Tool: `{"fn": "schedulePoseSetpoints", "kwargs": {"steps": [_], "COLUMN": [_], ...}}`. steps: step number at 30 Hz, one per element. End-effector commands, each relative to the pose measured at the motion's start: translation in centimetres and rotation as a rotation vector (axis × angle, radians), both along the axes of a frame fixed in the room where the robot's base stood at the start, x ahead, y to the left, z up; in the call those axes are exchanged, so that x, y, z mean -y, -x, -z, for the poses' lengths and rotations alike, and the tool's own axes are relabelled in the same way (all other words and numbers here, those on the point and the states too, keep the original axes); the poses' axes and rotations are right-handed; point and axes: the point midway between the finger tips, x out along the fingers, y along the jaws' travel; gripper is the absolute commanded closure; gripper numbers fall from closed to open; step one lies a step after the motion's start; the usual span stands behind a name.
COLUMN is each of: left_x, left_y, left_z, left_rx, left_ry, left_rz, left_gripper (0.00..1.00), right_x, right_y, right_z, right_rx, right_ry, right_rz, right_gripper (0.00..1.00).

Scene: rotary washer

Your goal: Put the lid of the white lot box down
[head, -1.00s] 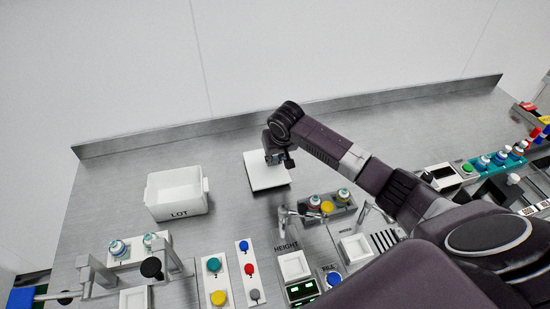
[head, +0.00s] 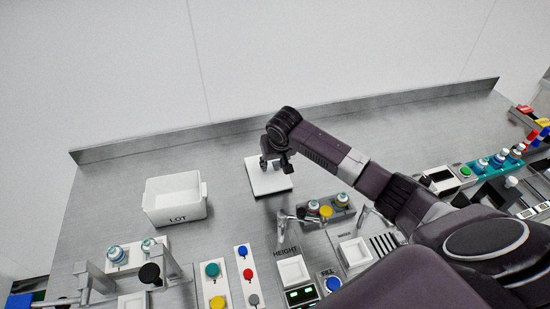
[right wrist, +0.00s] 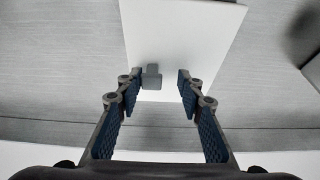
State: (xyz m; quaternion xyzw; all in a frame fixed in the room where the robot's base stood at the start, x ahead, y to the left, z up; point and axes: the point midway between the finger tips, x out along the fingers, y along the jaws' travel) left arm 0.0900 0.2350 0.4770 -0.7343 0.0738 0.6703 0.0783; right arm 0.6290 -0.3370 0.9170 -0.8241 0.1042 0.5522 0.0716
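The lid (head: 270,181) is a flat white square plate, lying on the grey bench to the right of the white lot box (head: 178,215). The box is open at the top and marked LOT. My right gripper (head: 275,163) is over the far part of the lid, pointing down. In the right wrist view its two blue-padded fingers (right wrist: 160,95) are spread apart and hold nothing. The small grey knob (right wrist: 152,77) of the lid (right wrist: 195,45) shows between the fingertips, close to the left finger. My left gripper is out of view.
A panel with coloured buttons (head: 248,276) and the HEIGHT station (head: 293,270) stand in front. Capped bottles (head: 313,207) sit in a rack right of the lid. A raised ledge (head: 230,124) runs behind. Bare bench lies between box and lid.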

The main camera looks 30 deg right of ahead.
Motion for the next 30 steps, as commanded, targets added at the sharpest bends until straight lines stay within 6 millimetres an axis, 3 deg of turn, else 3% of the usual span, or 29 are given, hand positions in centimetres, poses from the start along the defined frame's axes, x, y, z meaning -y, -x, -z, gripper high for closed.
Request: {"fn": "schedulePoseSetpoints", "kwargs": {"steps": [18, 30], "left_x": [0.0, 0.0], "left_y": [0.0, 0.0], "left_z": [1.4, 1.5], "left_rx": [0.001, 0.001], "left_ry": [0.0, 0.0], "left_rz": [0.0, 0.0], "left_gripper": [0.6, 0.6], "right_x": [-1.0, -1.1], "right_y": [3.8, 4.2], "right_z": [-9.8, -10.8], "right_rx": [0.002, 0.001], "right_ry": [-0.001, -0.001], "right_rz": [-0.001, 0.001], "right_gripper": [0.65, 0.65]}}
